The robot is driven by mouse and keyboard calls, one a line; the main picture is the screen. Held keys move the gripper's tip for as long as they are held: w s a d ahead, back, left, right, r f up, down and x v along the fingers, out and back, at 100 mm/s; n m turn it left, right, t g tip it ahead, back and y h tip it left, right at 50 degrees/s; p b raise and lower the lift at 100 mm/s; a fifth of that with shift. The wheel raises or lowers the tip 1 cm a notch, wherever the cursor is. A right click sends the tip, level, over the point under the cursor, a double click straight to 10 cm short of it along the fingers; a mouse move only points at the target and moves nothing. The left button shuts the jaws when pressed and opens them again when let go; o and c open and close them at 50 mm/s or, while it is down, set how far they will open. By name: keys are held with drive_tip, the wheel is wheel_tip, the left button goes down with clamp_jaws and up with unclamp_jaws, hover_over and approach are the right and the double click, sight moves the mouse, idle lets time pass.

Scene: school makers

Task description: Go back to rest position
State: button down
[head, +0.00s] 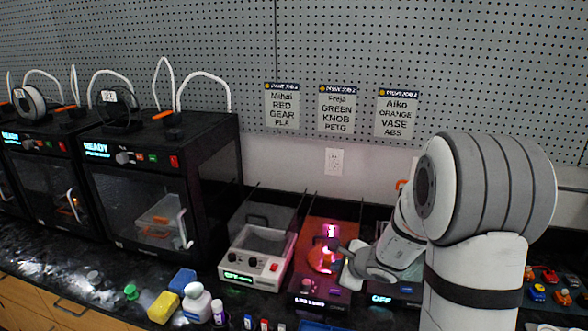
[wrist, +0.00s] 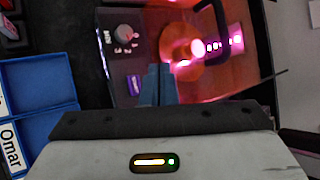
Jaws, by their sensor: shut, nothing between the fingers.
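My gripper (head: 338,248) is out over the counter in the head view, at the front of a machine (head: 307,284) that glows pink and red inside. In the wrist view my gripper (wrist: 158,70) shows its two blue-grey fingers close together, with nothing between them. The fingertips point at the machine's clear front (wrist: 240,70), near a round orange-brown object (wrist: 185,38) lit from within. Whether the fingers touch the machine cannot be told. My arm crosses the right side of the head view and hides part of the counter.
A white-fronted machine (head: 250,272) stands left of the glowing one, and an OFF display (head: 381,298) sits to its right. Black printers (head: 150,185) fill the left. A blue tray (wrist: 38,82) with name labels is at left.

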drive_tip(key=s+a+r+n+g+y, duration=0.1)
drive_tip(key=s+a+r+n+g, duration=0.1)
drive_tip(key=s+a+r+n, duration=0.4)
drive_tip(key=s+a+r+n+g+y, duration=0.1)
drive_tip(key=s+r+n+g, duration=0.1)
drive_tip(key=s+r+n, duration=0.4)
drive_tip(key=s+d+n+h, duration=0.3)
drive_tip(key=s+n, duration=0.1)
drive_tip(key=s, duration=0.3)
drive_tip(key=s+d+n+g+h, duration=0.1)
drive_tip(key=s+d+n+h, duration=0.2)
drive_tip(key=s, duration=0.5)
drive_tip(key=shift+d+r+n, duration=0.25)
drive_tip(key=shift+d+n, duration=0.5)
drive_tip(key=shift+n, duration=0.35)
